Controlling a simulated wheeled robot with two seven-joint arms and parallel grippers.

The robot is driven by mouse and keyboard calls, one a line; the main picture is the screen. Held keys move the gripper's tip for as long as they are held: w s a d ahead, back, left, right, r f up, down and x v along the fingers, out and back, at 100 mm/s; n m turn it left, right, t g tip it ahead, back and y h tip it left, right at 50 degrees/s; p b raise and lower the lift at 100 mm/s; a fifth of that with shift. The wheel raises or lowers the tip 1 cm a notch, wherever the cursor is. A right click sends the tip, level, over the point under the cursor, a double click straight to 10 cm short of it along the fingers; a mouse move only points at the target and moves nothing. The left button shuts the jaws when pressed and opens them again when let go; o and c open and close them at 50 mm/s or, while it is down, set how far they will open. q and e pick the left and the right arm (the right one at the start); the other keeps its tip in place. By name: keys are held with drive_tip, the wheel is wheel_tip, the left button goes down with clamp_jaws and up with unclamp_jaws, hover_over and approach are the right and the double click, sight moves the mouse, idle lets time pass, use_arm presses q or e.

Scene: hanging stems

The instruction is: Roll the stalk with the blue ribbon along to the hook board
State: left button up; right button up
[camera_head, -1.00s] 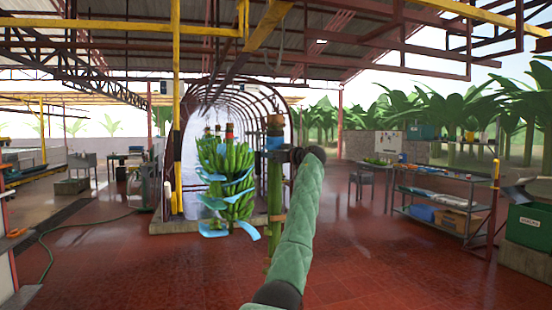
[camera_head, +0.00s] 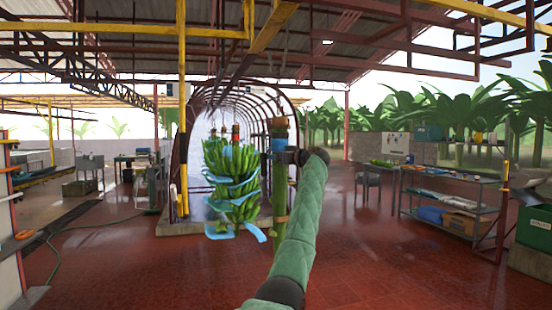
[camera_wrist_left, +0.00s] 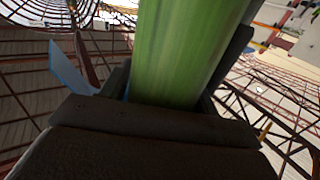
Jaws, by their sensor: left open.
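The green stalk (camera_head: 279,190) hangs upright near the middle of the head view, with a blue ribbon (camera_head: 279,145) wrapped near its brown top. My left gripper (camera_head: 286,156) is at the stalk just below the ribbon, coming from the right side. In the left wrist view the stalk (camera_wrist_left: 185,50) passes between the two dark fingers (camera_wrist_left: 180,85), which are open around it. Whether they touch it I cannot tell. My right gripper is not in view. I cannot make out a hook board for certain.
A green banana bunch (camera_head: 235,165) with blue bands hangs just left of the stalk. Behind stands an arched tunnel frame (camera_head: 290,112). A yellow post (camera_head: 182,110) is at left, a loaded shelf (camera_head: 455,205) at right. Red floor (camera_head: 130,265) lies open ahead.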

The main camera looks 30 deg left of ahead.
use_arm(q)
drive_tip(key=shift+d, duration=0.15)
drive_tip(key=d+b, duration=0.2)
drive_tip(key=d, duration=0.5)
drive_tip(key=shift+s+d, duration=0.25)
drive_tip(key=shift+s, duration=0.2)
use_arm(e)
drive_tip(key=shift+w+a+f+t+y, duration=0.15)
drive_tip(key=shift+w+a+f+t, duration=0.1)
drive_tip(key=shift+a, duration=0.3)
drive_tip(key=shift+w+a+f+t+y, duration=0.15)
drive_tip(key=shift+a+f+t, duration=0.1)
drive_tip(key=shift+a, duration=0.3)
